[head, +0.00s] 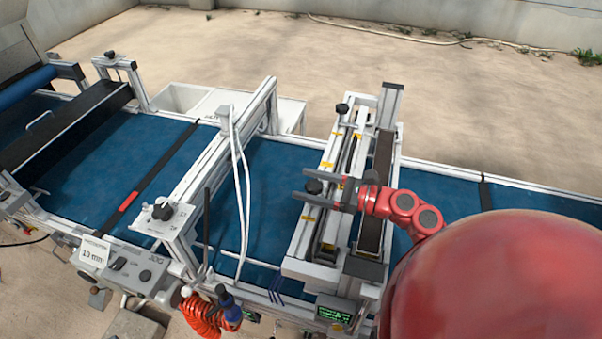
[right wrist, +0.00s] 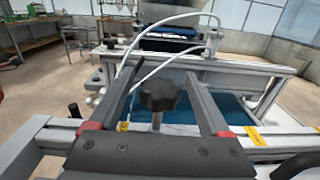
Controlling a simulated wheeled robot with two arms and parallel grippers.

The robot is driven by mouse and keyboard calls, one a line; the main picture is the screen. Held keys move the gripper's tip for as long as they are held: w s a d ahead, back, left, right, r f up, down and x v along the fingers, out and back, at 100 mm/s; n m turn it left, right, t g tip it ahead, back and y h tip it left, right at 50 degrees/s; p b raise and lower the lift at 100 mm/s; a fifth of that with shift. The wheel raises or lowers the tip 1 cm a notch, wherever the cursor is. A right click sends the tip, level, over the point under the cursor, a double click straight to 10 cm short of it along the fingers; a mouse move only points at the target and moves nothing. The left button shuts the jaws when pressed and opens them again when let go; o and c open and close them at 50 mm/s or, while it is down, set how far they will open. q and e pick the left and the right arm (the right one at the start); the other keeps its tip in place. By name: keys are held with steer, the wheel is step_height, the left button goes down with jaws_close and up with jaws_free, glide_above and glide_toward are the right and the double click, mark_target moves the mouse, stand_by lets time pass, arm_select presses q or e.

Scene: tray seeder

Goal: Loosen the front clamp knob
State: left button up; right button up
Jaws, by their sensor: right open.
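The front clamp knob (head: 313,187) is a dark lobed knob on the near part of the seeder's white cross unit. My right gripper (head: 291,184) comes in from the right, its two grey fingers open on either side of this knob. In the right wrist view, the black knob (right wrist: 158,92) stands upright on its stem between the open fingers (right wrist: 160,76), with a gap on each side. I cannot tell exactly how the fingertip height compares with the knob. My left gripper is not in view.
A similar rear knob (head: 342,109) stands farther back on the unit. Another black knob (head: 162,211) sits on the gantry to the left. White cables (head: 238,150) hang beside that gantry. The blue belt (head: 265,190) between them is mostly clear. A small green display (head: 335,314) is at the near edge.

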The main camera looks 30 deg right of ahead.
steer(key=shift+x, duration=1.15)
jaws_close()
steer(key=n+g+y+b, duration=0.1)
steer(key=b, duration=0.4)
steer(key=n+g+y+b, duration=0.1)
steer(key=b, duration=0.4)
steer(key=n+g+y+b, duration=0.1)
steer(key=b, duration=0.4)
steer(key=shift+s+a+r, duration=0.1)
steer(key=shift+s+a, duration=0.15)
steer(key=shift+s, duration=0.05)
jaws_free()
